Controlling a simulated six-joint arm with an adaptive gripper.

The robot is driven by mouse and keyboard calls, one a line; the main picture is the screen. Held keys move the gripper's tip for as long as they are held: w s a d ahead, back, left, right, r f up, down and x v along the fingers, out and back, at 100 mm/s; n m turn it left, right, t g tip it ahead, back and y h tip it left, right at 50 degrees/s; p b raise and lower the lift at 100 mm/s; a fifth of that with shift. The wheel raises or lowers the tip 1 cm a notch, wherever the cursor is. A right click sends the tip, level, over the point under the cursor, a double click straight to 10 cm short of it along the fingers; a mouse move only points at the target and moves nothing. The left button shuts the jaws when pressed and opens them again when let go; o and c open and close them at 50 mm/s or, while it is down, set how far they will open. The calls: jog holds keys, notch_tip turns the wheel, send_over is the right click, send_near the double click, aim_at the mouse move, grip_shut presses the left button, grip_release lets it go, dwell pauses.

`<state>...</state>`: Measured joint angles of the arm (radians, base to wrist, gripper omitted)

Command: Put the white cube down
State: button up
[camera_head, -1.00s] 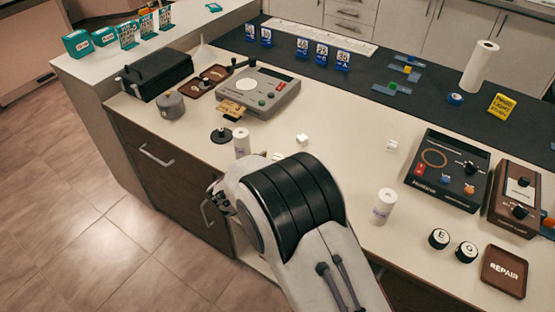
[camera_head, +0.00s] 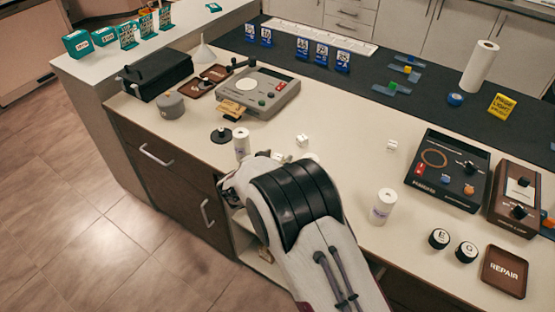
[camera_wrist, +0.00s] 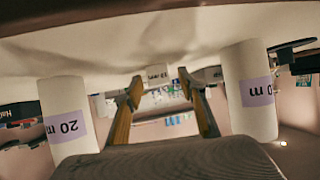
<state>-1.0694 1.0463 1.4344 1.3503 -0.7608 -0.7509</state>
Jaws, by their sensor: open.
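In the head view, a small white cube (camera_head: 302,140) sits on the pale counter just beyond my wrist. Another small white cube (camera_head: 392,145) sits farther right. A white piece (camera_head: 277,156) shows partly behind my wrist; I cannot tell its full shape. In the wrist view, my gripper (camera_wrist: 161,86) is open, its two fingers apart. A small white block with dark lettering (camera_wrist: 157,72) shows between and beyond the fingertips; I cannot tell whether it touches them. My arm hides the fingers in the head view.
White labelled cylinders stand on both sides of my fingers in the wrist view, one left (camera_wrist: 68,115) and one right (camera_wrist: 248,90). In the head view, a grey device (camera_head: 258,93) stands behind and a black control box (camera_head: 447,170) at right. Mid-counter is mostly clear.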

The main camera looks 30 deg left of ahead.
aim_at(277, 156)
jog(key=shift+w+f, duration=0.2)
jog(key=shift+w, duration=0.15)
dwell(0.3)
jog(key=c, duration=1.1)
jog(key=shift+r, duration=0.1)
jog(key=shift+r, duration=4.95)
